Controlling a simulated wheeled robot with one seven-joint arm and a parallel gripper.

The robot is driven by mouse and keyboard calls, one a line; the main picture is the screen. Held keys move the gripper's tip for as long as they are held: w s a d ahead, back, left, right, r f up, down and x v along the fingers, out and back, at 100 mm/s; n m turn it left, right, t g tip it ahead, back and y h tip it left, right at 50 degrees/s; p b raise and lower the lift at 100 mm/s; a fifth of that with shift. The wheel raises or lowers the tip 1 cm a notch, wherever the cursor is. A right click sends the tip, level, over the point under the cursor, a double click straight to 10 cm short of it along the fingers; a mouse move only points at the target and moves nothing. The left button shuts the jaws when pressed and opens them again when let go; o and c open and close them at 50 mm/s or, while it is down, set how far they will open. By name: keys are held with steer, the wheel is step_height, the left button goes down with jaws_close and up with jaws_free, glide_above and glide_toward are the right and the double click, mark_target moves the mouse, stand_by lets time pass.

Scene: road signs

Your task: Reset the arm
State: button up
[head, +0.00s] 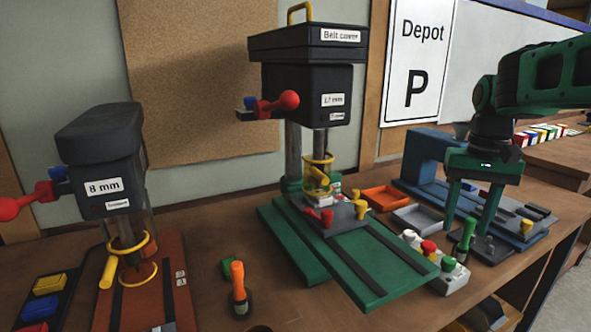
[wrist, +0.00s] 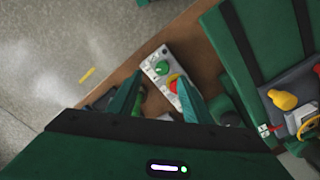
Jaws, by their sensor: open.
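My gripper (head: 468,230) is at the right in the head view, pointing down with its two green fingers apart and nothing between them that I can tell is held. It hangs above the bench near a control box (head: 437,265) with white, red and green buttons. In the wrist view, the fingers of my gripper (wrist: 158,85) are spread, and the control box (wrist: 165,72) with a green knob shows between and beyond them. A green-handled tool (head: 466,238) stands close to the fingers in the head view; whether they touch it I cannot tell.
A drill press labelled 8 mm (head: 101,187) stands left, and a larger one (head: 305,95) labelled Belt cover stands centre on a green base (head: 375,280). An orange-handled tool (head: 238,285) stands between them.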

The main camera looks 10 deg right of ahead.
steer(key=s+f, duration=0.5)
steer(key=s, duration=0.5)
steer(key=s+f+m, duration=0.1)
steer(key=s+f, duration=0.5)
steer(key=s, duration=0.4)
steer(key=shift+a+f, duration=0.15)
steer(key=shift+a, duration=0.1)
